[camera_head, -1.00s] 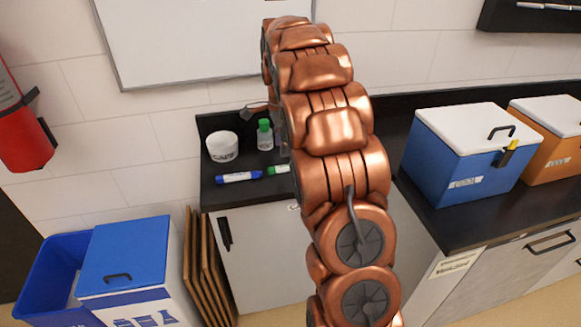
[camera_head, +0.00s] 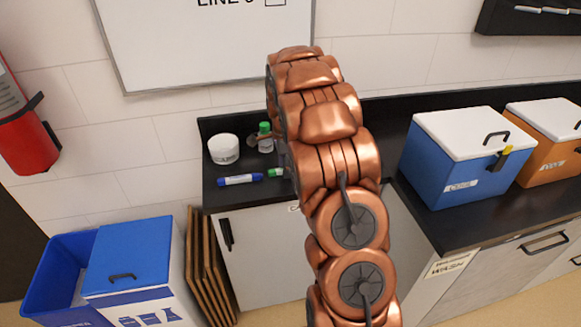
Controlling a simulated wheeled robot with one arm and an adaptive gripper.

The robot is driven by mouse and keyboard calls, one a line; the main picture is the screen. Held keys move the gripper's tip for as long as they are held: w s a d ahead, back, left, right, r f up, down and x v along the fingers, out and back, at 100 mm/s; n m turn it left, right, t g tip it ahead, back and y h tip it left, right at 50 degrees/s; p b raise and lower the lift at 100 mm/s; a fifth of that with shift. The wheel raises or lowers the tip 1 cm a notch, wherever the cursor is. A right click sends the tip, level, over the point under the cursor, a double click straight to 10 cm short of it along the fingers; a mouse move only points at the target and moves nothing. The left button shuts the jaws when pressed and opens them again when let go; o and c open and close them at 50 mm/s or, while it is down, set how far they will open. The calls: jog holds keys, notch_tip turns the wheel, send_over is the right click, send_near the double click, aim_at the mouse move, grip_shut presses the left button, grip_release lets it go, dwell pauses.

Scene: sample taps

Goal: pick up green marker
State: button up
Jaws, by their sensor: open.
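The green marker (camera_head: 275,173) lies on the black counter (camera_head: 225,196), to the right of a blue marker (camera_head: 240,180). Its right part is hidden behind my copper arm. My gripper (camera_head: 263,140) is mostly hidden behind the arm. Only a small part shows at the arm's left edge, in front of the green-capped bottle (camera_head: 265,128) in the picture. My gripper is open, and I see nothing held in it. Its exact distance from the green marker cannot be told.
A white tub (camera_head: 224,149) stands at the back left of the counter. A blue cooler box (camera_head: 455,160) and an orange one (camera_head: 548,160) stand on the right counter. Blue bins (camera_head: 125,255) and brown boards (camera_head: 205,270) stand on the floor at left.

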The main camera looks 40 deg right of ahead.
grip_shut()
dwell(0.4)
jog(key=shift+r, duration=0.1)
jog(key=shift+r+b, duration=1)
jog(key=shift+r, duration=0.5)
jog(key=shift+s+a+r, duration=0.2)
jog(key=shift+s+a, duration=0.2)
jog(key=shift+s, duration=0.15)
jog(key=s+a+r+b, duration=0.1)
jog(key=s+a+b, duration=0.3)
jog(key=s+a, duration=0.4)
jog(key=s, duration=0.4)
jog(key=shift+a+r, duration=0.15)
jog(key=shift+r, duration=0.05)
